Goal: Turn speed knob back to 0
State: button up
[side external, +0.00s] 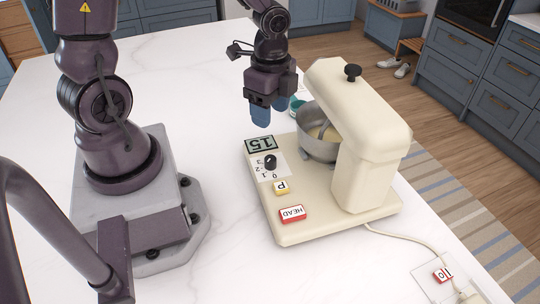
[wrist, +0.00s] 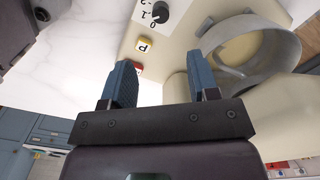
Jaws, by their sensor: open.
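The cream stand mixer (side external: 345,190) stands on the white counter. Its speed knob (side external: 270,162) is small and black, on a white dial panel marked with several numbers including 0. It shows at the top of the wrist view (wrist: 160,12); I cannot tell which number it points at. A display (side external: 260,144) beside the dial seems to read 15. My gripper (side external: 271,109) is open and empty, fingers pointing down, above the counter and apart from the knob. In the wrist view (wrist: 157,58) the knob lies beyond the fingertips, roughly between them.
A yellow P button (side external: 281,187) and a red-framed HEAD button (side external: 293,213) sit near the dial. The metal bowl (side external: 318,148) is under the mixer head (side external: 355,105). A red switch (side external: 442,275) is at the cord's end. The counter front is mostly clear.

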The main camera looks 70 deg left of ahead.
aim_at(270, 158)
jog(key=shift+m, duration=0.3)
notch_tip(270, 158, down, 13)
dwell(0.4)
jog(key=c, duration=0.9)
jog(key=shift+c, duration=0.2)
jog(key=shift+n, duration=0.4)
jog(key=n, duration=0.3)
jog(key=shift+n, duration=0.3)
jog(key=shift+s+n, duration=0.1)
jog(key=shift+n, duration=2.2)
